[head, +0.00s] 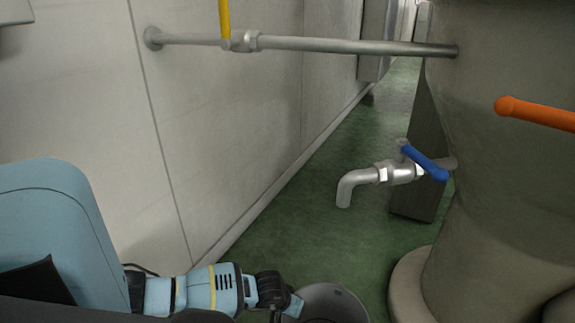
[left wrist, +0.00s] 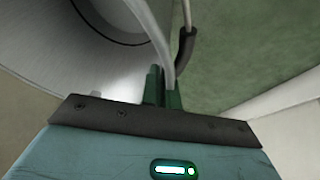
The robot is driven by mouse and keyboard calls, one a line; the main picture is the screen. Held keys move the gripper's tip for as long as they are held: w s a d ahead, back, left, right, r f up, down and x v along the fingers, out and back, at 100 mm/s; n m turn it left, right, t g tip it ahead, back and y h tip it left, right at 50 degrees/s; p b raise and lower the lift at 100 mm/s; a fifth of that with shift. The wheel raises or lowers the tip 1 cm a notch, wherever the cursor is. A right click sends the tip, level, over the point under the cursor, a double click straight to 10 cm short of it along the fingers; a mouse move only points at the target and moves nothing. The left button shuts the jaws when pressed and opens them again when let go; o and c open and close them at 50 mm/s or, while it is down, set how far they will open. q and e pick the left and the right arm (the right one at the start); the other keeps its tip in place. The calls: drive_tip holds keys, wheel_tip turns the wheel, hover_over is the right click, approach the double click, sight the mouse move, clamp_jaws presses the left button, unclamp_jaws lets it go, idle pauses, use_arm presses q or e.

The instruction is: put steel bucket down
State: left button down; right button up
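The steel bucket (head: 335,304) shows at the bottom edge of the head view, grey and round and partly cut off. In the left wrist view the bucket (left wrist: 75,60) fills the upper left, with its inside and bottom visible. My left gripper (head: 294,303) is at the bucket's left side in the head view. In the left wrist view the green fingers of my left gripper (left wrist: 162,92) close on the bucket's rim. A thin wire with a dark sleeve, seemingly the handle, hangs beside the rim. The bucket's underside is hidden. My right gripper is out of view.
A tap with a blue lever (head: 425,162) juts from a large vessel (head: 500,220) at the right, above and beyond the bucket. An orange lever (head: 535,114) sticks out higher. Green floor (head: 320,220) lies clear between the pale wall (head: 210,130) and the vessel.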

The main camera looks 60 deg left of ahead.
use_arm(q)
drive_tip(key=shift+w+f, duration=0.1)
drive_tip(key=shift+f, duration=0.5)
drive_tip(key=shift+a, duration=0.1)
drive_tip(key=shift+r, duration=0.15)
drive_tip(key=c, duration=2.1)
unclamp_jaws()
drive_tip(key=shift+f+b, duration=0.3)
drive_tip(key=o, duration=0.4)
drive_tip(key=shift+r, duration=0.15)
